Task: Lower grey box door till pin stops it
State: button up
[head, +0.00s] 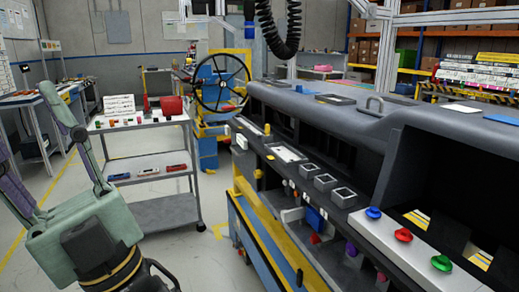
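The long dark grey dashboard module (345,118) fills the right half of the head view. I cannot single out the grey box door or the pin, nor tell whether the handle belongs to that door. My gripper (24,130) is at the lower left, fingers spread and pointing up and left. It is open with nothing between the fingers seen. It is well apart from the dashboard. Its left finger is cut by the picture edge.
A grey ledge with blue, red and green buttons (404,235) runs along the dashboard's front right. A grey shelf cart (150,160) stands beyond my gripper, with a black handwheel (221,83) behind. Open floor (205,235) lies between my gripper and the dashboard.

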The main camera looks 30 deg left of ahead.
aim_at(248, 161)
jog(key=i+u, duration=0.2)
jog(key=u, duration=0.15)
jog(key=i+u, duration=0.45)
jog(key=u, duration=0.2)
